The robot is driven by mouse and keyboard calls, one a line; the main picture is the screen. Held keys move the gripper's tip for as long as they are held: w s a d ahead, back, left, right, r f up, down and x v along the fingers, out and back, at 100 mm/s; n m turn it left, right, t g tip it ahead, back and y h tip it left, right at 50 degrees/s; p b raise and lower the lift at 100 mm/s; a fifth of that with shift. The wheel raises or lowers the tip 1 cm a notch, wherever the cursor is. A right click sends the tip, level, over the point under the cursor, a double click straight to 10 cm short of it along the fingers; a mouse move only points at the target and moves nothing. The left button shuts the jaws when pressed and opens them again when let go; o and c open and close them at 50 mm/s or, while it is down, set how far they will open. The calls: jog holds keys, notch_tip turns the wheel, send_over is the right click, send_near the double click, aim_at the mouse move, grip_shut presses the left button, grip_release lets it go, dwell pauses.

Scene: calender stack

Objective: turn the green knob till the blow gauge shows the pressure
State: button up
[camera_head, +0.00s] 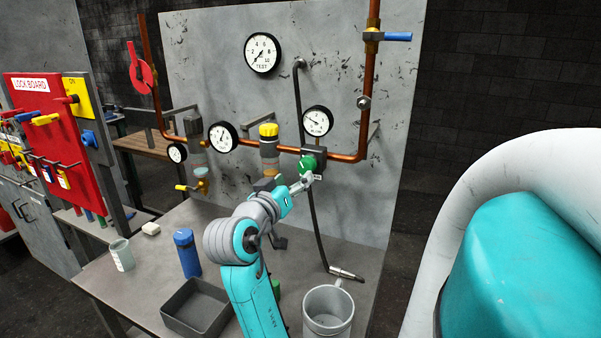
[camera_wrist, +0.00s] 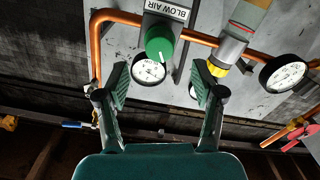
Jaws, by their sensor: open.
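The green knob (camera_head: 307,163) sits on a grey valve body on the copper pipe. In the wrist view the green knob (camera_wrist: 159,42) carries a short white mark, beside a BLOW AIR label (camera_wrist: 168,10). The small white gauge (camera_head: 318,121) just above the knob also shows in the wrist view (camera_wrist: 149,70); its scale is too small to read. My gripper (camera_head: 311,179) is close to the knob in the head view. In the wrist view my gripper (camera_wrist: 160,80) is open and empty, its fingers apart on either side of the knob's line, not closed on it.
A yellow-capped regulator (camera_head: 268,142) and another gauge (camera_head: 222,137) stand left of the knob. A TEST gauge (camera_head: 262,53) hangs above. A black hose (camera_head: 309,195) runs down beside the knob. A blue bottle (camera_head: 187,253), grey tray (camera_head: 196,308) and mug (camera_head: 328,310) stand on the bench.

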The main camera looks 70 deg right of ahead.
jog(key=shift+w+a, duration=0.2)
jog(key=shift+a, duration=1.9)
jog(key=shift+w+f, duration=0.1)
